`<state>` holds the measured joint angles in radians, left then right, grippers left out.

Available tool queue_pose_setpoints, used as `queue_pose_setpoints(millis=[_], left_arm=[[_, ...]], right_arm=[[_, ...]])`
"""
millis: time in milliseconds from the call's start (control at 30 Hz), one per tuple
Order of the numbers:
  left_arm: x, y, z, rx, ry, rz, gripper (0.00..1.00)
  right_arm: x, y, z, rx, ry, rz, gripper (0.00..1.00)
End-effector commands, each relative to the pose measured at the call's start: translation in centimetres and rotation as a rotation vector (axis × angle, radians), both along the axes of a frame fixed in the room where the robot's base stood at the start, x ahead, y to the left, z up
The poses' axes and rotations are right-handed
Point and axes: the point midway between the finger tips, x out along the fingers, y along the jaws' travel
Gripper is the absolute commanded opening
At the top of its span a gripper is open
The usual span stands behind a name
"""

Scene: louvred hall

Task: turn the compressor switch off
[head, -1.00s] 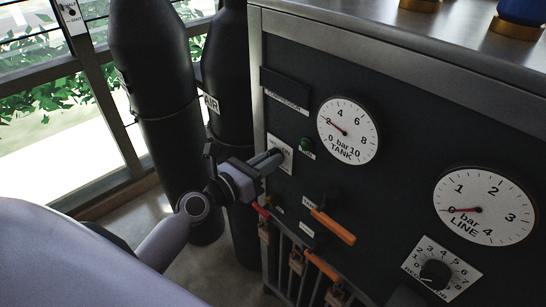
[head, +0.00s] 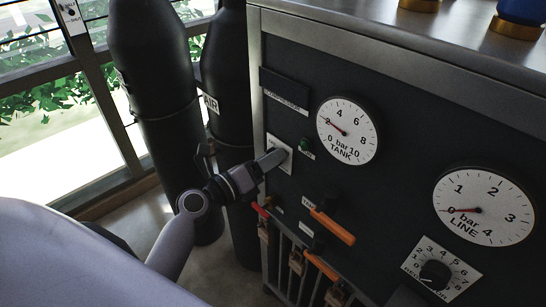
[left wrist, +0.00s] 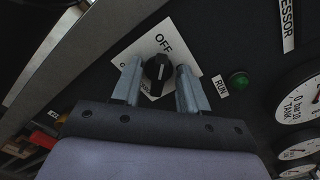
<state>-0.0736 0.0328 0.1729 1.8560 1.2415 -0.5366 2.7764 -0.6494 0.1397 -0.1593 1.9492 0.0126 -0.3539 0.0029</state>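The compressor switch is a black knob (left wrist: 157,68) on a white plate (head: 277,148) at the left of the dark panel. In the left wrist view "OFF" is printed above the knob. The knob's long axis runs roughly up and down there, with its pale mark towards the OFF end. My left gripper (left wrist: 158,85) is open, with one finger on each side of the knob and visible gaps between. In the head view, the left gripper (head: 271,160) covers part of the plate and hides most of the knob. My right gripper is not in view.
A green RUN lamp (head: 305,145) sits right of the switch; it also shows in the left wrist view (left wrist: 238,80). The TANK gauge (head: 348,131) reads about 2 bar. An orange-handled lever (head: 333,226) sits below. Dark cylinders (head: 155,90) stand left of the panel.

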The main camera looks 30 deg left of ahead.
Motion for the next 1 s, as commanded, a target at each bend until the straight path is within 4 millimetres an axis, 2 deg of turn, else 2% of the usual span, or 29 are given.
queue_pose_setpoints(millis=[167, 700, 1000], left_arm=[[-0.4, 0.2, -0.1, 0.001, 0.003, 0.001, 0.43], [-6.2, 2.2, -0.2, 0.002, 0.005, 0.001, 0.43], [-6.7, 2.3, -0.1, 0.002, 0.002, 0.0, 0.43]], right_arm=[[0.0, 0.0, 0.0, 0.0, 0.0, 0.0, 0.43], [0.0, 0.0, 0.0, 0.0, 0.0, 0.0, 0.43], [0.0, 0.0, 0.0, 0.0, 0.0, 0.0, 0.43]])
